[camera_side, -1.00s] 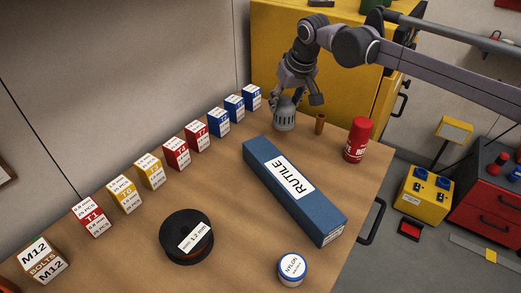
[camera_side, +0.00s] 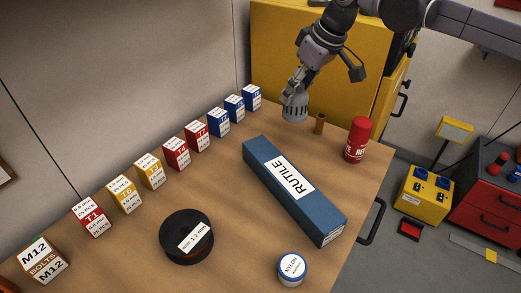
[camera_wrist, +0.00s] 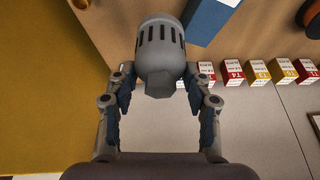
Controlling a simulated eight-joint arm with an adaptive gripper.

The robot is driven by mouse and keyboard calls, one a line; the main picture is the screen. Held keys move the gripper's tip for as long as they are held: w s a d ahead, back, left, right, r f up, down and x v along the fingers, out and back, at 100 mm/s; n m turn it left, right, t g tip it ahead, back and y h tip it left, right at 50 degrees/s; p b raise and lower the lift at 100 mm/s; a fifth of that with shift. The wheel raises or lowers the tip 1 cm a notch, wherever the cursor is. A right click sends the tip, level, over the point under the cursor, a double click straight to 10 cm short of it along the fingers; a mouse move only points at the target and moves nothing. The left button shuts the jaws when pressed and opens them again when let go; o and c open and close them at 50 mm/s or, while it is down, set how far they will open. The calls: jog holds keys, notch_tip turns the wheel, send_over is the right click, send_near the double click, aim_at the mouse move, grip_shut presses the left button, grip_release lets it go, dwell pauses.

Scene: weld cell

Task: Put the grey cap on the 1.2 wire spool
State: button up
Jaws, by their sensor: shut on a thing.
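The grey cap (camera_side: 295,108) is a slotted cylinder that narrows toward one end. My gripper (camera_side: 296,88) is shut on its narrow end and holds it above the far end of the workbench. In the wrist view the cap (camera_wrist: 160,45) sits between the two fingers of my gripper (camera_wrist: 156,86), slots facing away from the palm. The 1.2 wire spool (camera_side: 187,237) is black with a white label reading 1.2 mm. It lies flat on the bench in the near part, well away from my gripper. Part of a dark spool shows at the wrist view's top right corner.
A long blue RUTILE box (camera_side: 268,159) lies between cap and spool. Small boxes line the wall edge, including a blue one (camera_side: 219,122). A copper-coloured cup (camera_side: 320,124), a red can (camera_side: 357,140) and a NYLON tub (camera_side: 292,269) stand near the right edge. Bench around the spool is clear.

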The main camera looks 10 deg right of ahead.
jog(key=s+a+r+n+g+y, duration=0.2)
jog(key=s+a+r+n+g, duration=0.15)
jog(key=s+a+n, duration=0.95)
jog(key=m, duration=0.3)
send_over(185, 230)
notch_tip(185, 230, down, 7)
jog(key=shift+f, duration=2)
jog(key=shift+f, duration=0.2)
jog(key=o, duration=1.2)
jog(key=shift+r, duration=0.1)
